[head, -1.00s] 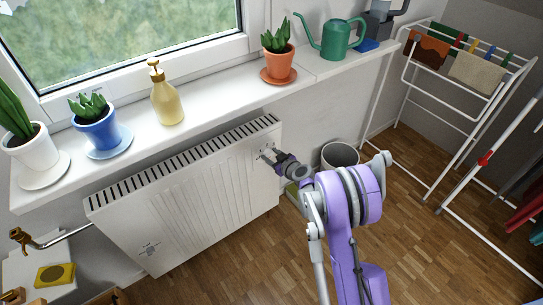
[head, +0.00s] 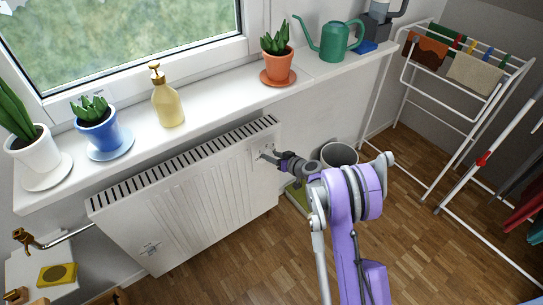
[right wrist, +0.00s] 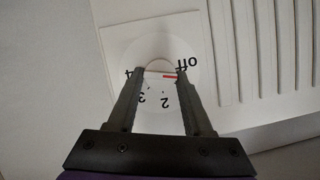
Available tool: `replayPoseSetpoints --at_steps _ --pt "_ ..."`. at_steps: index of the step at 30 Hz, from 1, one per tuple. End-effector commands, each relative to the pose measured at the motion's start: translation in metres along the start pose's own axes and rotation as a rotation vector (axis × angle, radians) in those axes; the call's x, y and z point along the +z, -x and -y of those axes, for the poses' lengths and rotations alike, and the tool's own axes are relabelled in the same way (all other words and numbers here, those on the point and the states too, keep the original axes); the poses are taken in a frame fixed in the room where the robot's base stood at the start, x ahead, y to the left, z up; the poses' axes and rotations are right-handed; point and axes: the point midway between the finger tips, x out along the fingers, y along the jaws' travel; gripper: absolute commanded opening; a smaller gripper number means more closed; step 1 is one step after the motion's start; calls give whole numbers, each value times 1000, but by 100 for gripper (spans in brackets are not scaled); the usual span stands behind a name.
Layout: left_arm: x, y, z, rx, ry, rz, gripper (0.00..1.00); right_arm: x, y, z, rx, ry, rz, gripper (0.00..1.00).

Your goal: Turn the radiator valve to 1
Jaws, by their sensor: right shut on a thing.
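The white radiator (head: 185,200) stands under the window sill, with the valve dial (head: 262,150) near its upper right corner. In the right wrist view the round white dial (right wrist: 130,38) shows "off", 2, 3 and 4; the numeral 1 is not visible, and the right finger covers part of the scale. The white knob (right wrist: 157,68) has a red pointer (right wrist: 170,76) pointing right, just below "off". My right gripper (head: 266,156) is at the dial, its fingers on either side of the knob and shut on it; it also shows in the right wrist view (right wrist: 158,72). My left gripper is not in view.
The sill (head: 215,101) above holds potted plants, a soap bottle (head: 167,97) and a green watering can (head: 328,40). A bin (head: 340,155) stands right of the radiator. A drying rack (head: 440,100) is at the right. Open wooden floor lies in front.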

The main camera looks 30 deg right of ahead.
Motion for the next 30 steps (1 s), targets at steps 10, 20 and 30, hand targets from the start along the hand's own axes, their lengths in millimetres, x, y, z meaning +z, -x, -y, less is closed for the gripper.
replayPoseSetpoints --at_steps 10,20,30 --pt "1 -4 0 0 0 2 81 2 -1 -3 -104 -249 1 0" --pt "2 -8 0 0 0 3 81 2 0 -4 -156 -375 1 0" --pt "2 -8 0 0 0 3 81 2 0 -4 -166 -401 1 0"
